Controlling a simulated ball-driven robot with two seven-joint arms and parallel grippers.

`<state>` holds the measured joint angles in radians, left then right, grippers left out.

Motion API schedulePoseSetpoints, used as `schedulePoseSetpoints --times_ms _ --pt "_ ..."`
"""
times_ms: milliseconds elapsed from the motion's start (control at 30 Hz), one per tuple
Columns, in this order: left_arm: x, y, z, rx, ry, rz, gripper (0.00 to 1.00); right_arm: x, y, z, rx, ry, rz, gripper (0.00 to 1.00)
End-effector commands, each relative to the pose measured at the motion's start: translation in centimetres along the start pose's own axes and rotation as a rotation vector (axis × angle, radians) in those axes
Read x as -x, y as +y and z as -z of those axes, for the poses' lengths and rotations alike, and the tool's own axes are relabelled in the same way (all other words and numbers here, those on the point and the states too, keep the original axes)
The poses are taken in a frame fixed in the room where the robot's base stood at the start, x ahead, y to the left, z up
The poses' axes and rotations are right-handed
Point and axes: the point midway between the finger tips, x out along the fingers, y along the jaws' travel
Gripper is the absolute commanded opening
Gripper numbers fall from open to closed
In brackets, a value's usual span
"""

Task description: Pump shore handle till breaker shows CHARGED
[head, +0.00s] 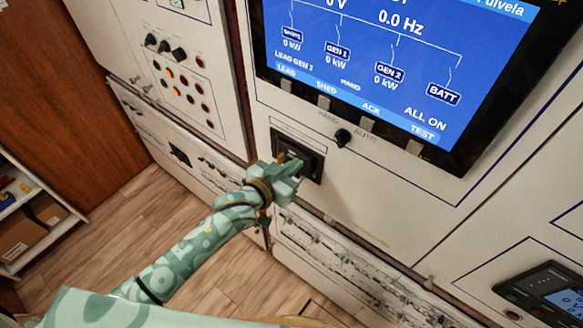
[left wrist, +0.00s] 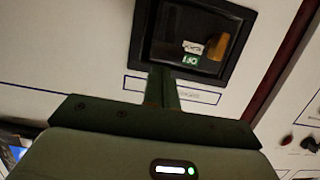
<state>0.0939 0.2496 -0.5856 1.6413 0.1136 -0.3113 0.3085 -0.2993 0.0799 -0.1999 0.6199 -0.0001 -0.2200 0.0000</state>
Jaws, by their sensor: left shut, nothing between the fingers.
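The breaker (head: 312,160) is a black framed unit set in the white panel below the screen, partly hidden by my left gripper in the head view. It also shows in the left wrist view (left wrist: 150,45). Its recess holds a green OFF flag (left wrist: 191,58), a small white flag (left wrist: 192,47) too blurred to read, and an orange-tan piece (left wrist: 217,45), which may be the handle. My left gripper (head: 292,171) is shut and empty at the breaker's lower front. Its fingers (left wrist: 164,88) overlap the frame's lower edge; I cannot tell whether they touch it. My right gripper is not in view.
A large blue screen (head: 390,75) reading 0 V and 0.0 Hz hangs above, with a black knob (head: 343,137) under it. A panel with knobs and lamps (head: 185,80) is at left. A shelf with boxes (head: 30,225) stands beyond the wooden floor (head: 135,215).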

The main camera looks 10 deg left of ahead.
Motion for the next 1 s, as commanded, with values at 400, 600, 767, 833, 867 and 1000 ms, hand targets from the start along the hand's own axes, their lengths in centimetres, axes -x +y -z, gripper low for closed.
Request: schedulePoseSetpoints --times_ms 400,600,767,833,867,1000 --pt "0.3 0.0 -0.7 0.000 0.001 0.000 0.00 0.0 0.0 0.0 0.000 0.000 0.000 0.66" --pt "0.3 0.0 -1.0 0.001 0.016 0.000 0.00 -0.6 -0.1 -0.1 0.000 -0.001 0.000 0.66" --pt "0.5 0.0 -1.3 0.002 0.051 0.001 0.00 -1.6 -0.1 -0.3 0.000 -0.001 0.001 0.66" --pt "0.6 0.0 -1.3 0.001 0.060 0.001 0.00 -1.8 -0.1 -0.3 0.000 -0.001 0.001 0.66" --pt "0.6 0.0 -1.4 0.001 0.064 0.001 0.00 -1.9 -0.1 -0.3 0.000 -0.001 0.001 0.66" --pt "0.7 0.0 -1.5 0.000 0.085 0.001 0.00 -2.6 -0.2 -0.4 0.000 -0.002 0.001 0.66"
